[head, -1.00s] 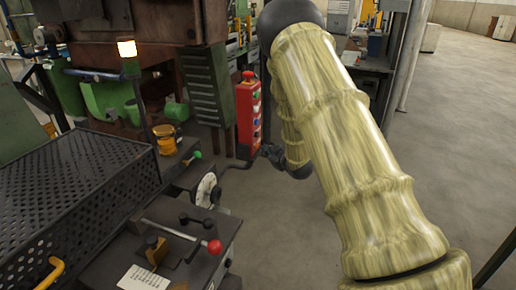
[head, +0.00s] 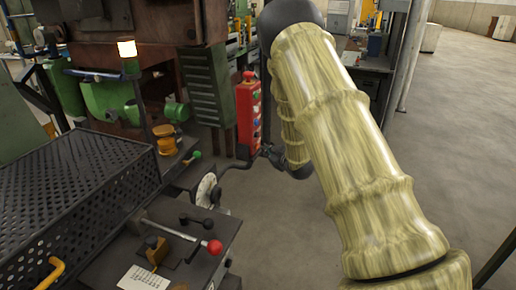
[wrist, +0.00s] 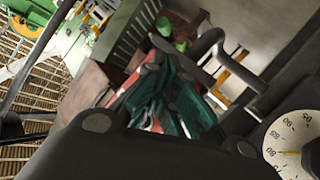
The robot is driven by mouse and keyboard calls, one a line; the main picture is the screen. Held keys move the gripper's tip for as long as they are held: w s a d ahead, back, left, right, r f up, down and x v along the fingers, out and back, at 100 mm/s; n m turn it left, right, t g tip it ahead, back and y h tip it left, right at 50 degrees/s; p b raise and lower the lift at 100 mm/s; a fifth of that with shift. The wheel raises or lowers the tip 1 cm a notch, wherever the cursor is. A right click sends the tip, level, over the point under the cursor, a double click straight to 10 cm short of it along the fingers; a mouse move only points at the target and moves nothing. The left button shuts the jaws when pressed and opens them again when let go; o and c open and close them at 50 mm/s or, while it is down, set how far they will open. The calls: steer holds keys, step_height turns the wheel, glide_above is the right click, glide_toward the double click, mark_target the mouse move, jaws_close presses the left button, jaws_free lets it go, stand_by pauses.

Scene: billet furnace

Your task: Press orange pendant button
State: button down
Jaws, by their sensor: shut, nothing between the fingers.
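The red pendant box (head: 249,115) hangs upright beyond the machine, left of my arm, in the head view. It has a red knob on top and several coloured buttons down its front. I cannot single out the orange button at this size. My gripper (wrist: 168,88), with teal finger pads, is shut and empty in the wrist view. Red surfaces show behind its fingers there, but the button face is hidden.
A dial handwheel (head: 207,190) with a crank and a red-knobbed lever (head: 214,246) stand at the near machine. The dial (wrist: 290,148) also shows at right in the wrist view. A green drawer cabinet (head: 205,85) is left of the pendant. Open floor lies to the right.

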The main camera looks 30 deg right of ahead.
steer(key=shift+w+a, duration=0.1)
steer(key=shift+w+a, duration=0.2)
steer(key=shift+w, duration=0.05)
steer(key=shift+w+a, duration=0.35)
steer(key=shift+w, duration=0.05)
stand_by(1.2)
steer(key=shift+s+d, duration=0.1)
steer(key=shift+s, duration=0.05)
stand_by(0.3)
steer(key=shift+s+d, duration=0.55)
steer(key=shift+s, duration=0.05)
steer(key=s+d, duration=0.3)
steer(key=shift+s+d, duration=0.1)
steer(key=shift+s, duration=0.3)
stand_by(0.4)
stand_by(0.6)
